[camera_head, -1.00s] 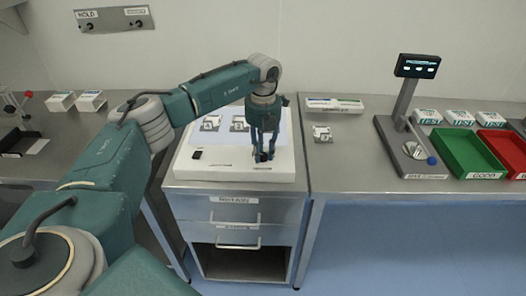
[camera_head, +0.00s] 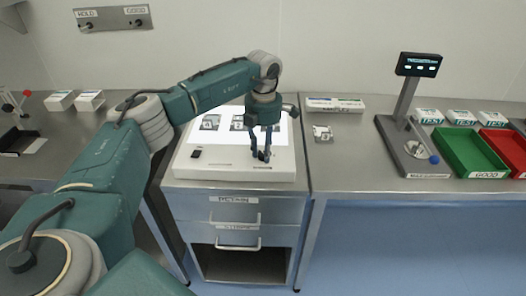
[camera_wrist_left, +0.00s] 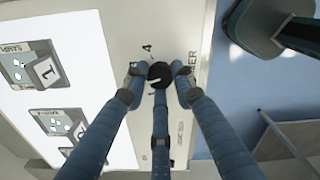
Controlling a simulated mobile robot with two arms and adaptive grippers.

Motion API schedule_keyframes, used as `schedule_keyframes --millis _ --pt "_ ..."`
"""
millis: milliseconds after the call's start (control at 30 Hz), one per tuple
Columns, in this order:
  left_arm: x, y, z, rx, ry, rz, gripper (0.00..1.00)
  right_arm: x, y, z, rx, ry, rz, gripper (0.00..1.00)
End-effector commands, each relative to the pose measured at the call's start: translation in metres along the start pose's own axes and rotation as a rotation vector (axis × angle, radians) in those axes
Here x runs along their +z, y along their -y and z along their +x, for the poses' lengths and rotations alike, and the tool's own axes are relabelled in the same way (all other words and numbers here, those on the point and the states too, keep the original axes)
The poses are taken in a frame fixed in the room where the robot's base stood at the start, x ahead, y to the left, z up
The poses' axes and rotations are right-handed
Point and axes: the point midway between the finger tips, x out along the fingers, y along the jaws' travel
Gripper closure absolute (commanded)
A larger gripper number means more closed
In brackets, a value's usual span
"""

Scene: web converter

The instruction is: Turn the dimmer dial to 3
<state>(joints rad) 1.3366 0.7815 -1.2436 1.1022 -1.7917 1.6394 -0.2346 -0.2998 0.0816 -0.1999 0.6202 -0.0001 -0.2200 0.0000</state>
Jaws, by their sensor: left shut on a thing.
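The dimmer dial (camera_wrist_left: 160,74) is a small black knob on the white light box (camera_head: 234,174), seen in the left wrist view with printed numbers around it. A 4 is readable above it; the fingers partly cover other marks, and I cannot tell exactly where the dial points. My left gripper (camera_head: 261,154) reaches down over the box's front right part. In the left wrist view its blue fingers (camera_wrist_left: 158,82) are closed around the dial. The lit panel (camera_head: 222,136) of the box glows bright white. My right gripper is not in view.
A black switch (camera_head: 195,153) sits on the box's front left. Sample cards (camera_head: 210,122) lie on the panel. To the right stand a display post (camera_head: 402,100), a green tray (camera_head: 466,168) and a red tray (camera_head: 513,160). Counter between box and post is mostly clear.

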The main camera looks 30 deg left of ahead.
Motion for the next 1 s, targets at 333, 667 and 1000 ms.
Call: schedule_keyframes --millis 333,667,1000 --pt "0.003 -0.001 -0.0034 0.006 0.011 0.322 1.0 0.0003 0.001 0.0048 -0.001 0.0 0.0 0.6" --pt "0.0034 -0.0003 -0.0042 0.007 0.012 0.56 1.0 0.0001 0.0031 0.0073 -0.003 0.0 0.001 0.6" --pt "0.0035 0.0002 -0.0045 0.008 0.012 0.675 1.0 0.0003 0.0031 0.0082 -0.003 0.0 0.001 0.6"
